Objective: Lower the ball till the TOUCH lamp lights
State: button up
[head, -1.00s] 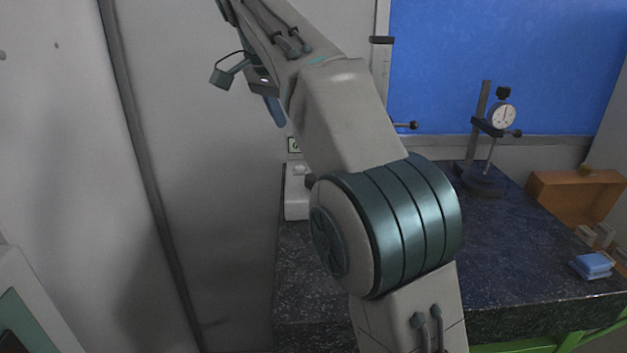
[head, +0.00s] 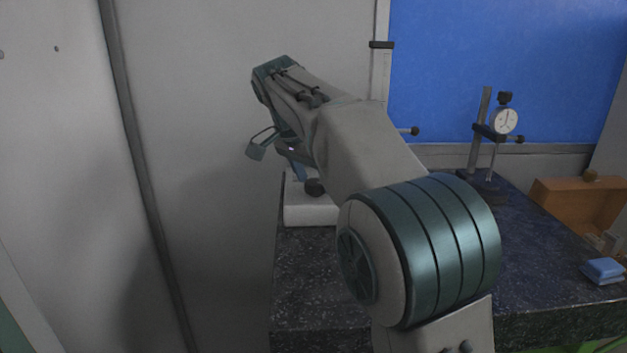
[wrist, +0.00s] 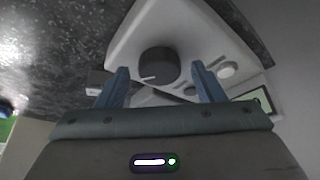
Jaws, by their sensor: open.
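A white box-shaped device (head: 310,213) stands on the dark speckled bench against the wall; it also shows in the wrist view (wrist: 131,39). A round black knob (wrist: 158,64) with a white mark is on its face. I cannot make out the ball or a TOUCH label.
A dial gauge on a stand (head: 505,121) is at the back of the bench. An orange-brown box (head: 565,203) and blue pads (head: 603,269) lie to the right. A tall grey panel (head: 200,150) borders the bench on the left. The front-left bench top (head: 310,285) is clear.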

jog(key=shift+f, duration=0.15)
jog(key=c, duration=1)
jog(key=shift+d+n, duration=0.1)
jog(key=shift+n, duration=0.3)
jog(key=n+t+y, duration=0.1)
jog(key=n, duration=0.2)
jog(key=shift+d+n, duration=0.1)
jog(key=shift+n, duration=0.3)
jog(key=n+y, duration=0.1)
jog(key=n, duration=0.1)
jog(key=n+y+p, duration=0.1)
jog(key=n, duration=0.1)
jog(key=shift+d+n+t, duration=0.1)
jog(key=shift+n+t, duration=0.2)
jog(key=n+y+p, duration=0.2)
jog(key=n, duration=0.3)
jog(key=shift+d, duration=0.1)
jog(key=n+y, duration=0.1)
jog(key=n, duration=0.1)
jog(key=n+g+p, duration=0.1)
jog(key=n, duration=0.2)
jog(key=shift+g+y, duration=0.3)
jog(key=shift+y, duration=0.1)
jog(key=shift+n+p, duration=0.3)
jog(key=shift+n, duration=0.1)
